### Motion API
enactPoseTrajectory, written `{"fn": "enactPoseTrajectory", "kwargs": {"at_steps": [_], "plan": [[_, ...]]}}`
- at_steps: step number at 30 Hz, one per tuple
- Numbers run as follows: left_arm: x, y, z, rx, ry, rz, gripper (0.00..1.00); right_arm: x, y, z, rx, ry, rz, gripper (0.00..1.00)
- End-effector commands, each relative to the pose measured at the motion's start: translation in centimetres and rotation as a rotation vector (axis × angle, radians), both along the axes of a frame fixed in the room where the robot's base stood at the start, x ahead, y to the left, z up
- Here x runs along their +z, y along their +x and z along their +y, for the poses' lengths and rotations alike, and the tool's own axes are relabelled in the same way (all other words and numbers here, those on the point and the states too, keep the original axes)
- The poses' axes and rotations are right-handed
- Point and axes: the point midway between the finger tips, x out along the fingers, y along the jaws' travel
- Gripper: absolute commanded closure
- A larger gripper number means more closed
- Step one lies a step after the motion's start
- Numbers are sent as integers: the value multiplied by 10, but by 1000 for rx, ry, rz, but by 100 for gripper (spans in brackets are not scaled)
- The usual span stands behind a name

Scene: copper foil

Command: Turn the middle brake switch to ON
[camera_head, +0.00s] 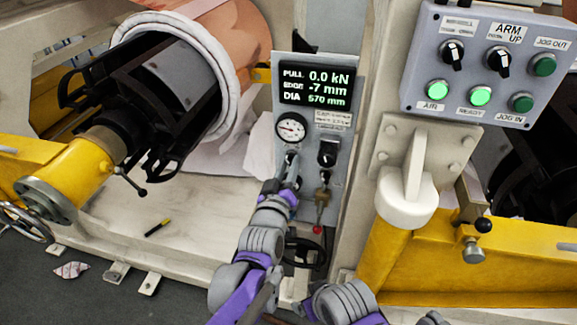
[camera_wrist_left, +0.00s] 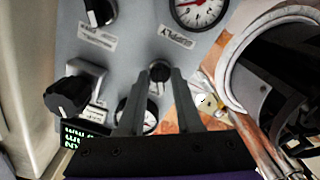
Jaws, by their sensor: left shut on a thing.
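A grey panel (camera_head: 344,75) in the head view carries a lit display, a gauge and several black knobs. My left gripper (camera_head: 289,163) reaches up to the knob below the gauge. Another black knob (camera_wrist_left: 100,11) shows at that view's top. I cannot read which is labelled the middle brake switch. My right gripper is not in view.
A second control box (camera_head: 489,58) with two knobs and several green buttons stands at upper right. A black drum in a copper roll (camera_head: 238,30) is at left. Yellow beams (camera_head: 475,265) stand at both sides.

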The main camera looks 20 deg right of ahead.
Motion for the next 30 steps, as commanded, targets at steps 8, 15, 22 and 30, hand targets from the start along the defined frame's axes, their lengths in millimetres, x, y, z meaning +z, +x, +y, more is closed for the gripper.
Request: {"fn": "enactPoseTrajectory", "kwargs": {"at_steps": [8, 15, 22, 30], "plan": [[0, 0, 0, -1, 1, 1, 59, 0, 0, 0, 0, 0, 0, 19], [0, -5, 4, 0, 0, 0, 59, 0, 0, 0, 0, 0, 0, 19], [0, -38, 28, 0, -1, 1, 59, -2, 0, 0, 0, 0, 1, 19], [0, -75, 57, -1, 1, 1, 59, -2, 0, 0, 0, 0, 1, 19]]}}
